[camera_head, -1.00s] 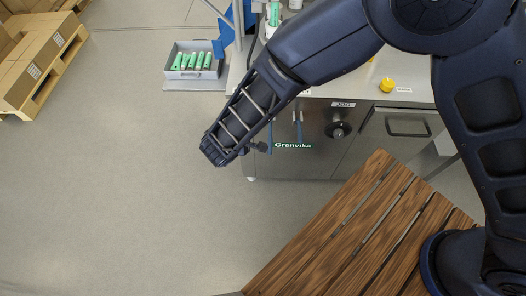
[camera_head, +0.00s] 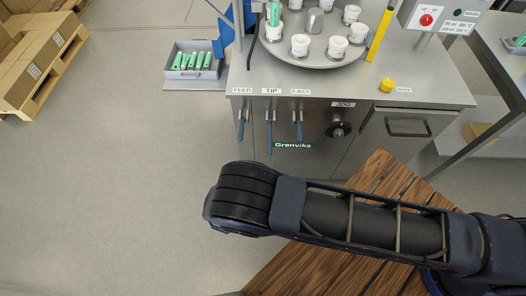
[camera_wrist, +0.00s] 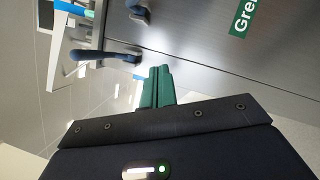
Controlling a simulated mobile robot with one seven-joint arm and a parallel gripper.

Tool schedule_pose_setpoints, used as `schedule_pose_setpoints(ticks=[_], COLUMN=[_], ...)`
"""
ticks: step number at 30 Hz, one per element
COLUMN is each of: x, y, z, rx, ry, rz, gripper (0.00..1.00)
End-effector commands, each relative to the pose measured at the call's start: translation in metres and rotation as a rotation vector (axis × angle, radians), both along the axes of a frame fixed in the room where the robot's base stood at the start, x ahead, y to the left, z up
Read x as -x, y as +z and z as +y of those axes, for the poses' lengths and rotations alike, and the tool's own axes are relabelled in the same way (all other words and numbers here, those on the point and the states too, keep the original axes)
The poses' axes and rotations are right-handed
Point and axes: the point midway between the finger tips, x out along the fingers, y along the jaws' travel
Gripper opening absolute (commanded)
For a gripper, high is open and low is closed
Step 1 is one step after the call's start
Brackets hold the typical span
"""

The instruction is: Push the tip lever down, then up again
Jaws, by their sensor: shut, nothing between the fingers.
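The tip lever (camera_head: 270,133) is a blue handle under the TIP label on the machine's front panel. It hangs down and its end sits lower than the ends of the feed lever (camera_head: 243,125) and eject lever (camera_head: 298,126) on either side. My gripper (camera_wrist: 157,87) shows only in the wrist view, its green fingers shut and empty. A blue lever (camera_wrist: 108,56) lies ahead of the fingertips, apart from them, and a second lever end (camera_wrist: 138,12) is at the top edge. I cannot tell which levers these two are.
The green Grenvika sign (camera_head: 293,145) is below the levers; a black knob (camera_head: 338,130) is to their right. Cups stand on a turntable (camera_head: 312,58) above. A slatted wooden platform (camera_head: 375,170) is in front on the right.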

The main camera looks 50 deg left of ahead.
Motion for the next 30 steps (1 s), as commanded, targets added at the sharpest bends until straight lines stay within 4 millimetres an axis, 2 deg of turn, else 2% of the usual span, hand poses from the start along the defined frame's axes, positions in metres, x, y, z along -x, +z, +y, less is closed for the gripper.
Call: schedule_pose_setpoints(ticks=[1, 6, 15, 23, 30], x=[-0.003, -0.007, -0.006, -0.021, -0.051], y=[-0.008, -0.023, -0.035, -0.021, 0.003], z=[-0.003, -0.011, -0.021, -0.013, 0.005], rx=[-0.023, -0.114, -0.203, -0.209, -0.207], ry=[0.006, 0.028, 0.061, 0.061, 0.059], rz=[-0.057, -0.235, -0.390, -0.397, -0.396], gripper=[0.00, 0.00, 0.00, 0.00, 0.00])
